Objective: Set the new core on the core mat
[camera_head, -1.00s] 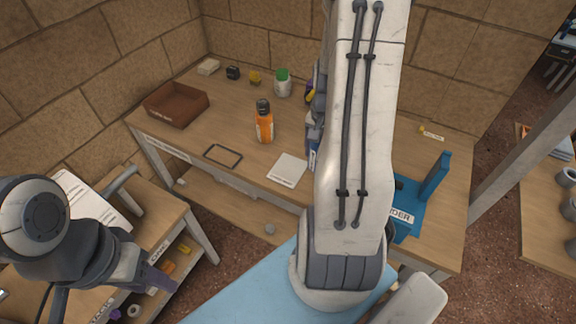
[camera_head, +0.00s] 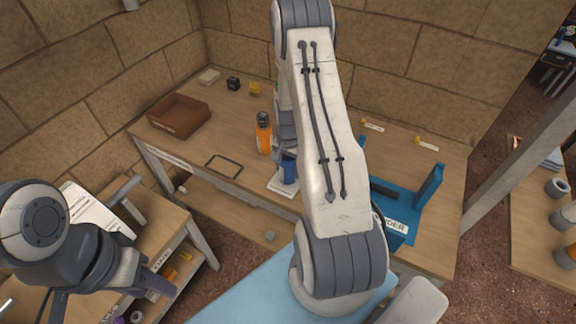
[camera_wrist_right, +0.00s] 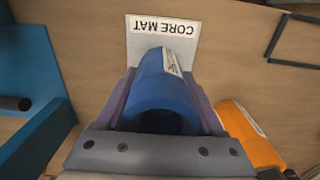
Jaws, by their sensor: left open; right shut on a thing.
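My right gripper (camera_wrist_right: 162,98) is shut on a blue, hollow, cylindrical core (camera_wrist_right: 163,85) with a white label. In the head view the core (camera_head: 289,170) is partly hidden by my right arm. The white core mat (camera_wrist_right: 150,40) lies on the table, and the core overlaps its near part in the wrist view. The mat (camera_head: 277,190) also shows in the head view, with the core over it. I cannot tell whether the core touches the mat. My left gripper (camera_head: 158,282) is open, low at the left by the side shelf, away from the core.
An orange bottle (camera_head: 264,135) stands close beside the mat. A black rectangular outline (camera_head: 223,164) lies left of it. A blue stand (camera_head: 405,205) is to the right. A brown tray (camera_head: 178,116) is at the far left. Yellow-ended items (camera_head: 425,144) lie at the back right.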

